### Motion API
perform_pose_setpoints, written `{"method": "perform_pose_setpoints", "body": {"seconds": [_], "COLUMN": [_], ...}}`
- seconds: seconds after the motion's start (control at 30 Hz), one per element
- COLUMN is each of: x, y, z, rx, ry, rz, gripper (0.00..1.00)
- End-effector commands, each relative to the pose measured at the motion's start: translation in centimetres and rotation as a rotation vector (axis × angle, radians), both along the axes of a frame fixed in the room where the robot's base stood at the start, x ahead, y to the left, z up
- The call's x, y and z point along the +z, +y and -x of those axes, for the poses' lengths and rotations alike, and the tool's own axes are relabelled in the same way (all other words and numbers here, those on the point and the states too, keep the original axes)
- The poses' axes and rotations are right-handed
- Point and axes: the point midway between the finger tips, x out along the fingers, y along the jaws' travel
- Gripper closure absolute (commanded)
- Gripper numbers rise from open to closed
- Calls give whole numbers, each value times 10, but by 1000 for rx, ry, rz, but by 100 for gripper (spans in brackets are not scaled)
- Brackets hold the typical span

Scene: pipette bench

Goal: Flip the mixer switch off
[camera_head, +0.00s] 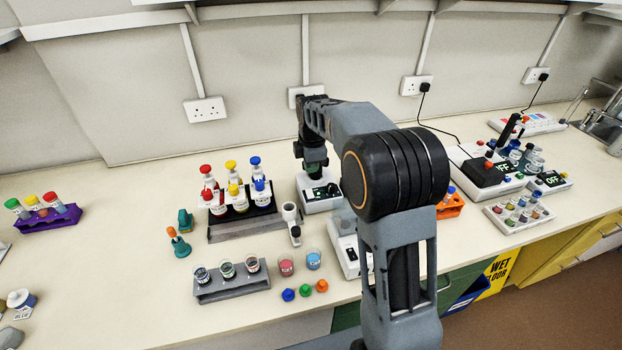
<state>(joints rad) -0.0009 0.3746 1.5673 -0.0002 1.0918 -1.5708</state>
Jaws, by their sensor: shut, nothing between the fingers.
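My gripper (316,173) points down with its fingers shut and empty. It is over a small white box (322,204) with a dark and green top panel, in the middle of the bench. The fingertips are close to the panel; I cannot tell whether they touch it. I cannot make out a switch on this box or its position. Another white unit (347,250) with a dark part on top is nearer, partly hidden by my arm. A larger white unit (465,156) on the right has a dark top and an OFF display. No label shows which unit is the mixer.
A dark rack (226,232) with several capped bottles stands left of the gripper. A grey rack (238,289) with vials, two cups and coloured caps are in front.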

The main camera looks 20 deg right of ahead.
Motion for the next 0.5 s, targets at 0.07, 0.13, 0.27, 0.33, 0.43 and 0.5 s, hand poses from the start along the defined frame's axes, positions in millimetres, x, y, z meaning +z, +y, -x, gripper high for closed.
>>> {"method": "perform_pose_setpoints", "body": {"seconds": [0.07, 0.13, 0.27, 0.33, 0.43, 0.5], "x": [10, 18, 26, 28, 30, 30], "y": [0, 0, 0, 0, 0, 0], "z": [1, 2, 3, 3, 3, 3], "rx": [0, 0, 0, 0, 0, 0], "ry": [-3, -3, -1, -1, -1, -1], "rz": [0, 0, 0, 0, 0, 0], "gripper": [100, 100, 100, 100, 100, 100]}}
